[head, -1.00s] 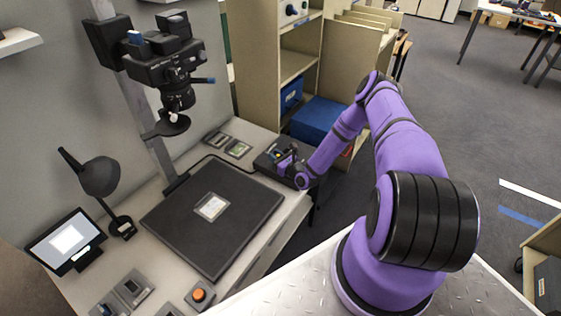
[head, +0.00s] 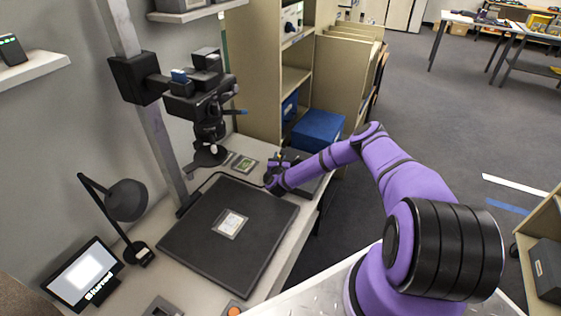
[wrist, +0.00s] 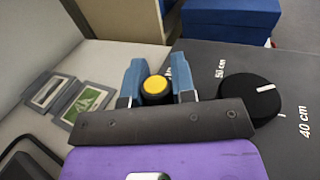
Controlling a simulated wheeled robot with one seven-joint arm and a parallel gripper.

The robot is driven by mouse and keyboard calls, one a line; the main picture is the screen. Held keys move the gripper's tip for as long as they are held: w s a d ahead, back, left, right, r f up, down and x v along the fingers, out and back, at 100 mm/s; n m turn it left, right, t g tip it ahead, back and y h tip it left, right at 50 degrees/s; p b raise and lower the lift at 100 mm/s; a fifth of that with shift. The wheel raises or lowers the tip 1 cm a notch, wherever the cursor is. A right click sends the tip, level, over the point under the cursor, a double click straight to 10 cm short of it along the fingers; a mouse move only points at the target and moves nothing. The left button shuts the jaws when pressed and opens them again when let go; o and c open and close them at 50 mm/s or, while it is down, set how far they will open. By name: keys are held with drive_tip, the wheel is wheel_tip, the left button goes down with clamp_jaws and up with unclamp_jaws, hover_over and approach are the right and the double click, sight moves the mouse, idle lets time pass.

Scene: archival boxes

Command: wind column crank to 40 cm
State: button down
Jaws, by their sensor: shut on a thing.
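My gripper (wrist: 158,78) is shut on a dark knob with a yellow top (wrist: 156,88), its blue fingers on either side; this looks like the crank's handle. In the head view, my gripper (head: 278,172) is at the dark crank box (head: 306,168) at the table's far right corner. A black dial (wrist: 250,97) sits on the box top. Its white mark points between the labels "50 cm" (wrist: 220,67) and "40 cm" (wrist: 305,122). The copy camera (head: 207,107) hangs on the grey column (head: 160,130) above the table. The crank arm is hidden below my gripper.
A black baseboard (head: 195,250) with a small framed card (head: 230,223) lies on the table. A desk lamp (head: 127,200) and a lit screen (head: 84,273) stand at left. A blue box (head: 318,130) is behind the crank box. Open floor lies to the right.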

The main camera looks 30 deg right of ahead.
drive_tip(key=m+g+h, duration=0.1)
drive_tip(key=w+d+m+g+h, duration=0.1)
drive_tip(key=h, duration=0.1)
drive_tip(key=shift+w+f+m, duration=0.1)
drive_tip(key=shift+w+m, duration=0.15)
drive_tip(key=shift+m, duration=0.05)
drive_tip(key=shift+w+d+m+g+h, duration=0.25)
drive_tip(key=shift+d+m+g+h, duration=0.15)
drive_tip(key=shift+m+g+h, duration=0.25)
drive_tip(key=shift+w+d+m+g+h, duration=0.25)
drive_tip(key=shift+d+m+g+h, duration=0.15)
drive_tip(key=shift+g+h, duration=0.35)
drive_tip(key=c, duration=1)
unclamp_jaws()
drive_tip(key=shift+o, duration=0.3)
drive_tip(key=shift+a, duration=0.1)
drive_tip(key=v, duration=0.7)
drive_tip(key=shift+a, duration=0.1)
